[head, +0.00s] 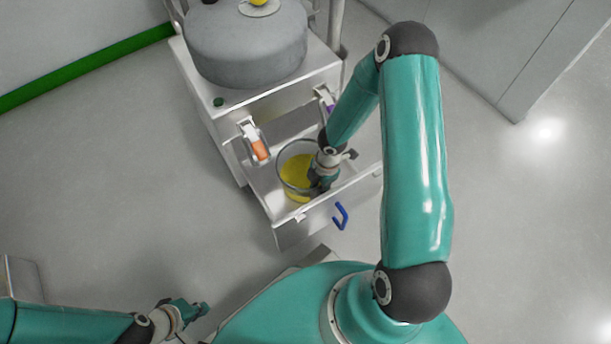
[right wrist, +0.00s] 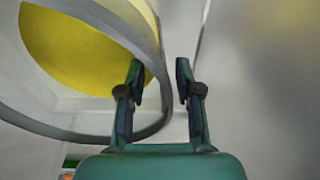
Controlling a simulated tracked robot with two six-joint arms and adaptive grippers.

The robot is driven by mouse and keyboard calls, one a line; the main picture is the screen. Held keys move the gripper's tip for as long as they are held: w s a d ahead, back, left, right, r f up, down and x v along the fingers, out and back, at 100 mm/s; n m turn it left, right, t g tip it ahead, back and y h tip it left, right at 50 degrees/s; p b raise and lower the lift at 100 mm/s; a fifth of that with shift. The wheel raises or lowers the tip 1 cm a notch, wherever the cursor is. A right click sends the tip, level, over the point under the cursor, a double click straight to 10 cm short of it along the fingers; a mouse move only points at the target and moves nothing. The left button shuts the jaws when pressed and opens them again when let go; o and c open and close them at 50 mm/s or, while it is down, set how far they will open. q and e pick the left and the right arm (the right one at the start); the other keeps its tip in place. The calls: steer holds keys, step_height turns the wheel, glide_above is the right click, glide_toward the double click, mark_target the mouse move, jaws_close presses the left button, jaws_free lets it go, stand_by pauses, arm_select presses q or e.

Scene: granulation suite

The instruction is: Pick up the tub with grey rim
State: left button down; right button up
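The tub with grey rim (head: 281,158) stands on the white open drawer or shelf of the machine, with yellow contents inside. In the right wrist view the grey rim (right wrist: 60,131) curves across the left side. My right gripper (head: 321,186) reaches down at the tub's right edge. In the right wrist view its fingers (right wrist: 160,75) are apart, with the rim wall between them: the left finger is over the inside, the right one outside. Whether either finger touches the wall is unclear. My left gripper (head: 197,311) is low at the left, away from the tub; its finger gap is not clear.
A grey round vessel (head: 246,45) sits on top of the white machine (head: 225,100). An orange-handled latch (head: 259,149) and a purple one (head: 329,104) are above the drawer. A blue handle (head: 341,216) is on its front. Floor to the left is clear.

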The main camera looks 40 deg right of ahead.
jaws_close()
steer(key=shift+r, duration=0.1)
